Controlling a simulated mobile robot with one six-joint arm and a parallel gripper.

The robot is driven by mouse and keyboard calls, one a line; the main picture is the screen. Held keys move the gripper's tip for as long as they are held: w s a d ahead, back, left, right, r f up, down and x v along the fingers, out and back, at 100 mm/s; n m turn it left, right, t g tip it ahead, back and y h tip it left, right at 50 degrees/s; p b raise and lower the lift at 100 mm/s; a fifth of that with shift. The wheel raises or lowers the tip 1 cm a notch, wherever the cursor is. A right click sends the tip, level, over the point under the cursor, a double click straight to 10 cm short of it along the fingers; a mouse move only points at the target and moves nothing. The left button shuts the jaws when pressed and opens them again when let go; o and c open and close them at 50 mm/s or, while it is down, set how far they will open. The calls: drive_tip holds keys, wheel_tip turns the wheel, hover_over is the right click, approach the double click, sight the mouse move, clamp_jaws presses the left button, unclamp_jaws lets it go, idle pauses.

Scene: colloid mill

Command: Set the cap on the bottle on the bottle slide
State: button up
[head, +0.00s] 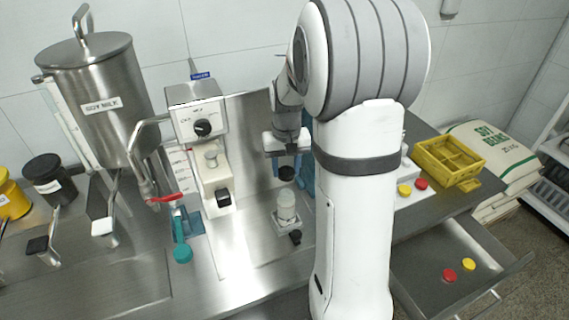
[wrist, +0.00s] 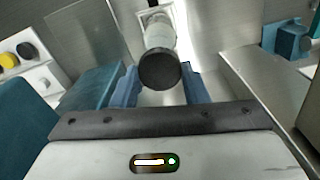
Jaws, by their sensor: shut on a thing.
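My gripper (head: 286,165) hangs just above the bottle slide and is shut on a black cap (head: 287,173). In the wrist view the cap (wrist: 160,69) sits between the blue fingers. A translucent bottle (head: 286,205) with pale contents stands upright on the bottle slide (head: 281,222). The cap is above the bottle's mouth, with a small gap between them in the head view. In the wrist view the cap partly hides the bottle (wrist: 160,36), so I cannot tell how exactly they line up.
The mill's control panel (head: 201,125) and a steel soy milk hopper (head: 95,105) stand to the left. To the right are a white holder with yellow (head: 404,190) and red (head: 421,183) caps, a yellow crate (head: 432,170) and an open drawer (head: 420,262) with two caps.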

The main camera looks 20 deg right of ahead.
sight(286, 192)
drive_tip(key=shift+f+b, duration=1.7)
drive_tip(key=shift+f, duration=0.95)
drive_tip(key=shift+s+f+b, duration=0.1)
drive_tip(key=shift+f+b, duration=0.6)
drive_tip(key=shift+f, duration=0.05)
idle(0.5)
drive_tip(key=o, duration=1.6)
drive_tip(key=shift+c, duration=0.2)
drive_tip(key=shift+r+p, duration=2.45)
drive_tip(key=shift+r, duration=1.1)
